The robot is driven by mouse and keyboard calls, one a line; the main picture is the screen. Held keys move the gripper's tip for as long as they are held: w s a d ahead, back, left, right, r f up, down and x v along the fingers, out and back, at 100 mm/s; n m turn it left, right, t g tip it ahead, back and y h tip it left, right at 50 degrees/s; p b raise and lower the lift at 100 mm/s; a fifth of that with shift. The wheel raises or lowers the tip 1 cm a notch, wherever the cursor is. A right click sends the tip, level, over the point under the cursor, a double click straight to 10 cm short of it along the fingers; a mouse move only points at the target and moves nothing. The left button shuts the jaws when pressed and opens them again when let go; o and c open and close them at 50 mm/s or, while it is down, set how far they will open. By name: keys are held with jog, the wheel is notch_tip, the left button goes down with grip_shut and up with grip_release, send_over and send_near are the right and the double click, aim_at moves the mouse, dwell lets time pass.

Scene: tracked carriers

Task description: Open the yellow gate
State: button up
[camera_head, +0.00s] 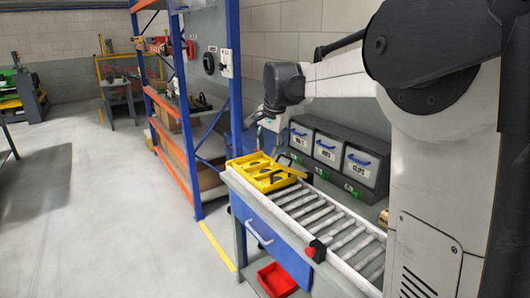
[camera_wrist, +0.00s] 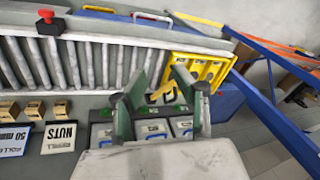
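The yellow gate (camera_head: 290,171) looks like a short bar at the conveyor's far end, against the near side of a yellow tray (camera_head: 248,167). In the wrist view a yellow piece that looks like the gate (camera_wrist: 160,93) shows between my gripper's fingers. My gripper (camera_wrist: 160,78) is open, its two grey-green fingers apart. In the head view my gripper (camera_head: 270,142) is above and behind the tray, partly hard to make out. I cannot tell whether a finger touches the gate.
The roller conveyor (camera_head: 335,227) runs toward me, with a red button (camera_head: 317,250) on its near edge. Labelled bins (camera_head: 328,147) stand along its back side. A blue and orange rack (camera_head: 232,80) rises beyond the tray. The rollers on the near side are clear.

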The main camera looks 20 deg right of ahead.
jog(key=shift+n, duration=0.8)
jog(key=shift+s+a+r, duration=0.2)
jog(key=shift+s+a, duration=0.35)
jog(key=shift+s, duration=0.25)
jog(key=shift+s+a+r, duration=0.25)
jog(key=shift+s+a, duration=0.25)
jog(key=shift+s, duration=0.35)
jog(key=shift+s+a+r, duration=0.2)
jog(key=shift+s+a, duration=0.35)
jog(key=shift+s, duration=0.25)
